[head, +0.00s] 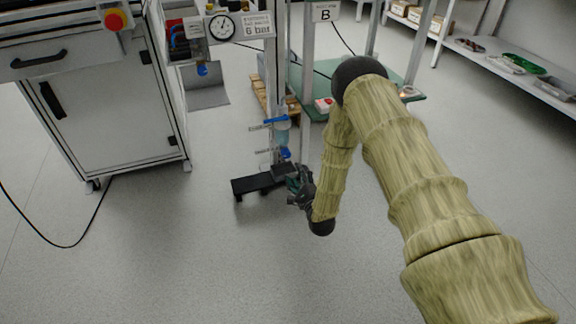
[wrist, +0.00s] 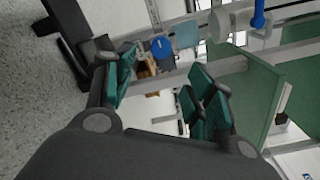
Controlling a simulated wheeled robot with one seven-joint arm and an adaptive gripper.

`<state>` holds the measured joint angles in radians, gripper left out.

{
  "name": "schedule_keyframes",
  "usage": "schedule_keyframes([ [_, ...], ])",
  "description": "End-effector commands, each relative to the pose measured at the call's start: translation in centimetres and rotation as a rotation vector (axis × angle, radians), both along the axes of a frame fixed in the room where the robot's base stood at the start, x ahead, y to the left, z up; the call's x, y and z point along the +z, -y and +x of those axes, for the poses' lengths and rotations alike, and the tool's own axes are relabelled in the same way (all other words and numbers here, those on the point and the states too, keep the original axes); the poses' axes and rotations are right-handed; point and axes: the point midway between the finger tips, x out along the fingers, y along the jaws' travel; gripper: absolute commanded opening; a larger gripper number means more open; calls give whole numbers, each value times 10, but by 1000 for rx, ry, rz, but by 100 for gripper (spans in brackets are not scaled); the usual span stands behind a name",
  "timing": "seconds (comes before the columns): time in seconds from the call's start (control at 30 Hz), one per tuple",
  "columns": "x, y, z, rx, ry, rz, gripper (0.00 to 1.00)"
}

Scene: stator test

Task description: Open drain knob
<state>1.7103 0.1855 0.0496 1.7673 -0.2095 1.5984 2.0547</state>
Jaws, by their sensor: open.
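A blue round knob, likely the drain knob (head: 284,153), sits at the lower end of a clear bluish bowl (head: 281,136) on an upright post. In the wrist view the blue knob (wrist: 160,46) shows beyond the fingertips, a little nearer the left finger, with the bowl (wrist: 187,34) to its right. My gripper (head: 298,184) is low in the head view, just below the knob and beside the post. In the wrist view my gripper (wrist: 164,72) is open, with its green pads apart and nothing between them. I see no contact with the knob.
A black foot plate (head: 258,182) lies below the post. A blue valve handle (head: 272,121) is above the bowl. A gauge (head: 221,27) and another blue knob (head: 203,70) are at upper left. A green-topped table (head: 312,88) stands behind.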

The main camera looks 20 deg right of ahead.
Motion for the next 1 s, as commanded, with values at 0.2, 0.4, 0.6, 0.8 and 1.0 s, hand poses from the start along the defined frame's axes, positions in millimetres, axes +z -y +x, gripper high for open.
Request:
schedule_keyframes([
  [0.2,-2,0,12,1,16,21,55],
  [0.4,-3,-1,40,2,18,19,55],
  [0.6,-4,-2,73,2,18,18,55],
  [0.8,-3,-3,98,1,16,18,55],
  [1.0,-1,-3,109,0,15,19,55],
])
